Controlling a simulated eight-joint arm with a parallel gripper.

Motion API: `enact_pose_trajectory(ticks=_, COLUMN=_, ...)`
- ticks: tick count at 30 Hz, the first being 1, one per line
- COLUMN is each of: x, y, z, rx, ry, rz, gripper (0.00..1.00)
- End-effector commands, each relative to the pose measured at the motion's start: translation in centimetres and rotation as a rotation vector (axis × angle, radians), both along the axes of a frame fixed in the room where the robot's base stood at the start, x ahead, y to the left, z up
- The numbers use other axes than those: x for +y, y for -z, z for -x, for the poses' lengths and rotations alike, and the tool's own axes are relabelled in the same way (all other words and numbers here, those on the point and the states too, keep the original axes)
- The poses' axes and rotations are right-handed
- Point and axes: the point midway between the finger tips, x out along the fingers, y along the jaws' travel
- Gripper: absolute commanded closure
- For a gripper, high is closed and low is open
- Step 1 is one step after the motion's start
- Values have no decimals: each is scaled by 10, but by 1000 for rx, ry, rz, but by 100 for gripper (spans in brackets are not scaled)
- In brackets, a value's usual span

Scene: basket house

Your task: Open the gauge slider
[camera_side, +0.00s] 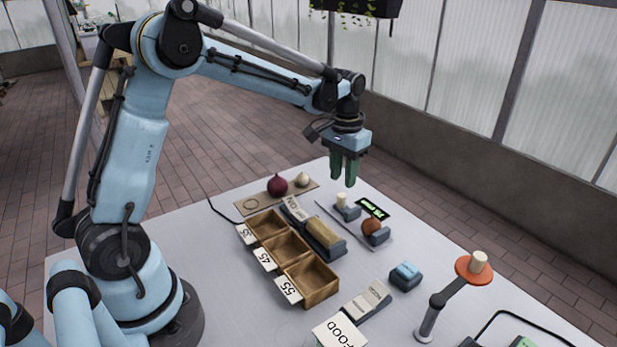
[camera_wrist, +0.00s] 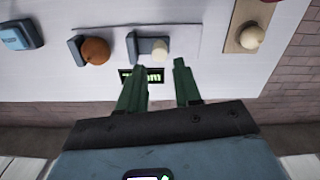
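The gauge stands on the white table, with a small dark display (camera_side: 371,207) showing green characters; the display (camera_wrist: 141,76) is partly hidden by a finger in the wrist view. Its grey slider block with a cream knob (camera_side: 341,199) stands upright; the knob (camera_wrist: 159,49) also shows in the wrist view. A brown-orange round item (camera_side: 371,226) rests by the other grey jaw (camera_side: 379,237), with a gap between the item and the slider block. My gripper (camera_side: 343,183) hangs above the table near the display, its green fingers apart and empty; they (camera_wrist: 160,66) point toward the knob.
A board (camera_side: 256,203) holds a red onion (camera_side: 277,184) and a pale bulb (camera_side: 302,180). Wooden bins (camera_side: 309,282) with number cards stand to the left. A blue-topped block (camera_side: 405,275) and an orange-disc stand (camera_side: 474,270) are nearer the front right.

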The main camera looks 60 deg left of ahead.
Motion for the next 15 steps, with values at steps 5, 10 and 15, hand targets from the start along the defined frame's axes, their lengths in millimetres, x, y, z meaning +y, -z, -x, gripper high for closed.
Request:
enact_pose_trajectory(ticks=5, x=0, y=30, z=0, rx=0, ry=0, rz=0, gripper=66)
enact_pose_trajectory(ticks=10, x=0, y=48, z=0, rx=-1, ry=0, rz=0, gripper=66)
enact_pose_trajectory(ticks=15, x=0, y=55, z=0, rx=-1, ry=0, rz=0, gripper=66)
